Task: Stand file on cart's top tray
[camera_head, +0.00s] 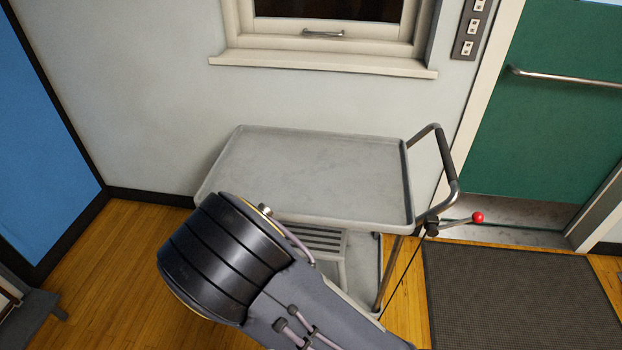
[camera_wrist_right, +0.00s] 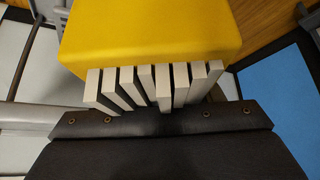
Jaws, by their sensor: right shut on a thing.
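The cart's top tray (camera_head: 310,170) is grey with a raised rim and stands below the window in the head view. Nothing rests on the part of the tray that shows. In the right wrist view, a smooth yellow piece, seemingly the file (camera_wrist_right: 150,32), fills the upper middle. My right gripper (camera_wrist_right: 155,84) shows there as pale slats in front of a dark housing, shut on the yellow piece. Its contact points are mostly hidden. In the head view my black and grey arm covers the tray's near left corner; neither gripper shows there.
The cart's handle (camera_head: 445,165) rises at the tray's right end, beside a red-knobbed lever (camera_head: 477,218). The wall and window sill (camera_head: 320,66) are behind; a dark mat (camera_head: 510,295) and green door (camera_head: 555,120) are right.

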